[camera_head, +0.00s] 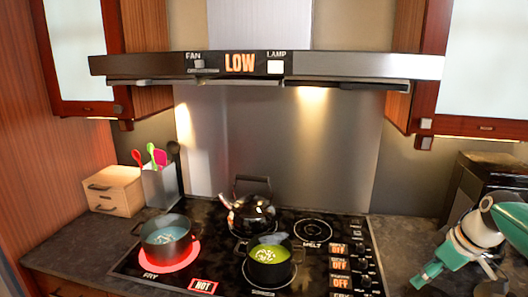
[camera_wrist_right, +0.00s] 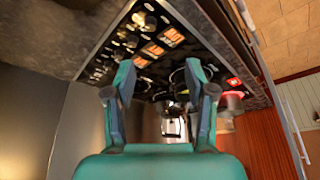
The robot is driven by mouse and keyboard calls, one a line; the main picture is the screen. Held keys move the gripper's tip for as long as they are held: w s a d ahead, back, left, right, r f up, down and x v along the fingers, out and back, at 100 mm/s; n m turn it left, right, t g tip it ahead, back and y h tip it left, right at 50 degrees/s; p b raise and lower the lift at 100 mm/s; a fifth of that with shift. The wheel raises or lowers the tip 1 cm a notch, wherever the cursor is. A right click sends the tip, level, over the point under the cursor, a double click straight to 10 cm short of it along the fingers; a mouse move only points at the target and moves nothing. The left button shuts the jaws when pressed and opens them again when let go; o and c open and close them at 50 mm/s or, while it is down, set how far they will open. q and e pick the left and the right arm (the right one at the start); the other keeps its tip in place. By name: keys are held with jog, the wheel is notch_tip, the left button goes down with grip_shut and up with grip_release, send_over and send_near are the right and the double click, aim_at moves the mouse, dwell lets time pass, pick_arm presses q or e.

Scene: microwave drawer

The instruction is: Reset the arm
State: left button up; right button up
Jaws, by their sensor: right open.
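My right arm comes in at the right edge of the head view, white and teal. Its right gripper (camera_head: 424,276) is over the dark counter to the right of the cooktop, apart from the pots. In the right wrist view the two teal fingers of the right gripper (camera_wrist_right: 160,78) stand apart with nothing between them. My left gripper and left arm are not in view.
The black cooktop (camera_head: 215,272) holds a pot of blue liquid (camera_head: 166,236) on a glowing red burner, a pot of green liquid (camera_head: 268,257) and a kettle (camera_head: 250,212). A utensil holder (camera_head: 160,184) and wooden box (camera_head: 113,191) stand left. A dark appliance (camera_head: 484,185) stands right.

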jog(key=s+a+f+g+y+b, duration=0.1)
jog(key=s+a+f+g+b, duration=0.3)
jog(key=f, duration=0.7)
jog(key=s+a+f+n+b, duration=0.1)
jog(key=a+f, duration=0.5)
jog(key=f, duration=0.4)
jog(key=s+a+f+g+y+b, duration=0.1)
jog(key=s+a+f+b, duration=0.3)
jog(key=f, duration=0.7)
jog(key=s+a+f+m+t, duration=0.2)
jog(key=s+a+f+m, duration=0.7)
jog(key=s+a+f, duration=0.3)
jog(key=shift+s+f+m+b, duration=0.3)
jog(key=shift+s+f, duration=1.15)
jog(key=shift+f, duration=0.9)
